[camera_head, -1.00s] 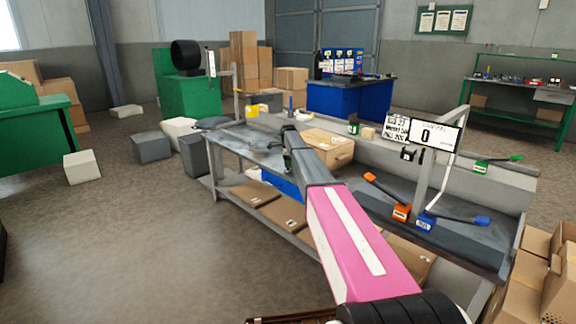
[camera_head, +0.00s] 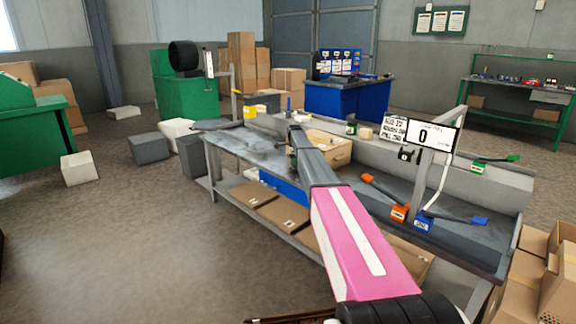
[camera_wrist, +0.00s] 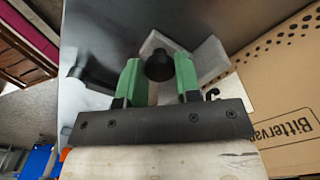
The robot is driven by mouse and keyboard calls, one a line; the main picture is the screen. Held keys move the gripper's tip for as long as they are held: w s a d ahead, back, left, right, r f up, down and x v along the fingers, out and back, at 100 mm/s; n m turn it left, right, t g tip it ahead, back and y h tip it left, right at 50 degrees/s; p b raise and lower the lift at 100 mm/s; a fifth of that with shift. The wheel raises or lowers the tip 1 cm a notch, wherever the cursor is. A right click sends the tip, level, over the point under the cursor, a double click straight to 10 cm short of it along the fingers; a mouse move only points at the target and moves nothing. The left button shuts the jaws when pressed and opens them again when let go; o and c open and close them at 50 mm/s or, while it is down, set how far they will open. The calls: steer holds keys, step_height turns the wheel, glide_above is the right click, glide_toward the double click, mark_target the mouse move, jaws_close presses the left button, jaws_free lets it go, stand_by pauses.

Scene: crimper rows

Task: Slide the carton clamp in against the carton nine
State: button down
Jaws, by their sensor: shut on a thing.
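The carton (camera_head: 332,150), brown and perforated, sits on the grey bench beyond my arm in the head view. In the wrist view the carton (camera_wrist: 285,80) fills the right side, with "Bittervan" lettering. The carton clamp (camera_wrist: 209,60) is a pale grey block with a black knob (camera_wrist: 158,66), left of the carton. Its right edge is close to the carton's edge; I cannot tell whether they touch. My gripper (camera_wrist: 158,60) has its green fingers on either side of the knob, shut on the clamp. My arm hides the gripper and clamp in the head view.
A green-handled tool (camera_head: 480,165) is farther back. Flat cartons (camera_head: 280,213) lie on the lower shelf. The bench's left end is mostly clear.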

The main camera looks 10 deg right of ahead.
steer(key=shift+w+d, duration=0.4)
steer(key=shift+d, duration=0.05)
steer(key=c, duration=1.1)
jaws_free()
steer(key=shift+r, duration=0.15)
step_height(320, 180, up, 11)
steer(key=shift+f, duration=0.2)
